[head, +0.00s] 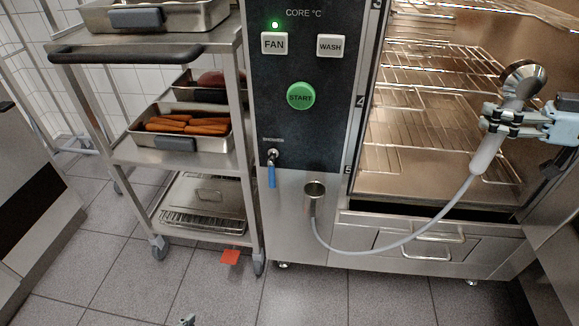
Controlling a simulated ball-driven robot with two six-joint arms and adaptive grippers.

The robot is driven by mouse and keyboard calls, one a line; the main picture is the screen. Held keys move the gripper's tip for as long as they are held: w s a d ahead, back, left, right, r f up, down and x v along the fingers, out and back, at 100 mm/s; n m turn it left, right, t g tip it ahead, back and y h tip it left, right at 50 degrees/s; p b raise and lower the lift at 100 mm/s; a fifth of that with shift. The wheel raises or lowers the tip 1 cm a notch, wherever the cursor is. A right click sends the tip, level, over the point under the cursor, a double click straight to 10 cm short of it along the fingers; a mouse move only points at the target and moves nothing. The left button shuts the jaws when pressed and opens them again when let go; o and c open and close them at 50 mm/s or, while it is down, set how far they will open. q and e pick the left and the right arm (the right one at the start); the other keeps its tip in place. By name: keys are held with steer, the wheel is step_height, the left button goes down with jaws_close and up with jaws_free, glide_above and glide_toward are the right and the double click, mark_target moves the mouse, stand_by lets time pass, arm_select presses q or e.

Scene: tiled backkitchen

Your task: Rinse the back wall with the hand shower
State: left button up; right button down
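My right gripper (500,121) comes in from the right and is shut on the grey handle of the hand shower (487,152). The shower's round chrome head (523,80) points up and is in front of the oven's open chamber. Its grey hose (400,243) hangs in a curve to the metal holder cup (314,193) on the oven front. No water shows. The back wall (410,105) of the chamber is seen behind wire racks. The shower valve (271,170) has a blue lever hanging down. A small grey tip at the bottom edge (187,320) may be my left gripper.
The oven panel has a green START button (300,96), FAN (274,43) and WASH (330,45) buttons. A steel trolley (180,50) with pans, one holding sausages or carrots, stands at the left. A red tag (230,257) is low by the trolley.

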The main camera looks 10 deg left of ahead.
mark_target(271, 170)
arm_select(q)
steer(key=w+d+r+t+h, duration=0.1)
steer(key=w+d+r+t, duration=0.25)
steer(key=w+r, duration=0.6)
steer(key=w+d+r+t+h, duration=0.1)
steer(key=w+d+r+t, duration=0.3)
steer(key=w+r, duration=0.55)
steer(key=shift+m+g, duration=0.4)
steer(key=shift+g, duration=0.05)
steer(key=w+d, duration=0.1)
steer(key=w, duration=0.2)
steer(key=w+d, duration=0.1)
steer(key=w, duration=0.2)
steer(key=w+d, duration=0.1)
steer(key=w, duration=0.2)
steer(key=shift+w+r, duration=0.3)
steer(key=shift+r, duration=0.1)
steer(key=shift+w+d, duration=0.2)
steer(key=shift+w, duration=0.8)
steer(key=shift+c, duration=0.2)
jaws_close()
